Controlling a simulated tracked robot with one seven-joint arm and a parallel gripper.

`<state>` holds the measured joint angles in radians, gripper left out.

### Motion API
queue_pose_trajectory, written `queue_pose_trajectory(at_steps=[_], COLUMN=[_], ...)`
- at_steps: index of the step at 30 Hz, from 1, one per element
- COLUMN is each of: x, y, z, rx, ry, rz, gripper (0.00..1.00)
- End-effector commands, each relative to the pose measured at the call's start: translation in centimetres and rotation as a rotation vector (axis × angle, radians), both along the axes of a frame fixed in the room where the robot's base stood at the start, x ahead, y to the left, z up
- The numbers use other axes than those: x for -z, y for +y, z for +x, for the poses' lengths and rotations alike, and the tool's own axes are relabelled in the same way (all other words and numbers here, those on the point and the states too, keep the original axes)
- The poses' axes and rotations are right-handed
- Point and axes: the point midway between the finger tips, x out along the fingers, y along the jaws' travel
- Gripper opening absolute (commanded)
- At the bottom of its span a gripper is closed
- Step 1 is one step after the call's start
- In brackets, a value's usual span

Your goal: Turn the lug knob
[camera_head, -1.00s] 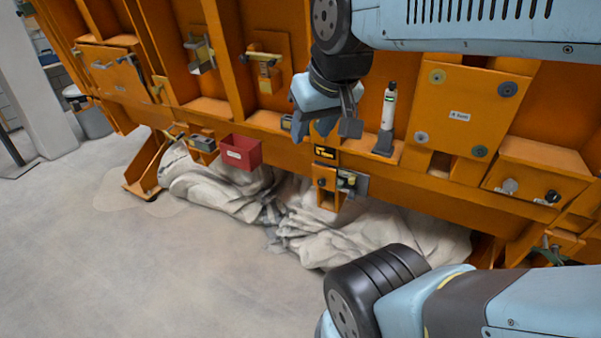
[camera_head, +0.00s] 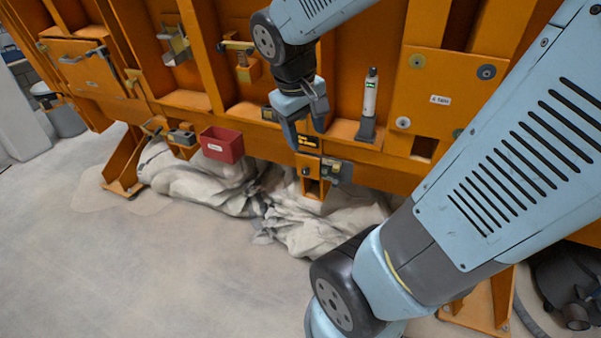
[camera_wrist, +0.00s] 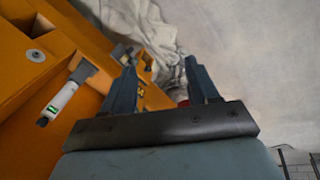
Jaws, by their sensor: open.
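A small dark knob (camera_head: 306,171) sits on an orange lug (camera_head: 314,188) that hangs from the lower beam of the orange frame, below a black label. I take it as the lug knob, though it is small in the head view. My gripper (camera_head: 305,134) is just above the label and lug, pointing down, open and empty. I see no contact with the knob. In the wrist view my gripper (camera_wrist: 160,64) shows two spread fingers with nothing between them. The left finger hides part of the lug area, and I cannot make out the knob there.
A white-and-black cylinder (camera_head: 370,98) stands on the ledge right of my gripper; it also shows in the wrist view (camera_wrist: 60,100). A red box (camera_head: 222,145) hangs to the left. Crumpled pale cloth (camera_head: 300,225) lies under the beam. The floor at left is clear.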

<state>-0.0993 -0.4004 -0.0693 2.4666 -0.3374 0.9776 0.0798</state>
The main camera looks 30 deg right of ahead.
Motion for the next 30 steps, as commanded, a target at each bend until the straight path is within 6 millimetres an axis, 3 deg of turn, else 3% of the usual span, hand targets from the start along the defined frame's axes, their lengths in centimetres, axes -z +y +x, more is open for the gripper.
queue_pose_trajectory(at_steps=[16, 30], x=[8.3, 15.2], y=[-4.8, -7.3], z=[5.7, 11.0], rx=[-0.174, -0.408], ry=[0.396, 0.654], rz=[-0.405, -0.787], gripper=[0.59, 0.59])
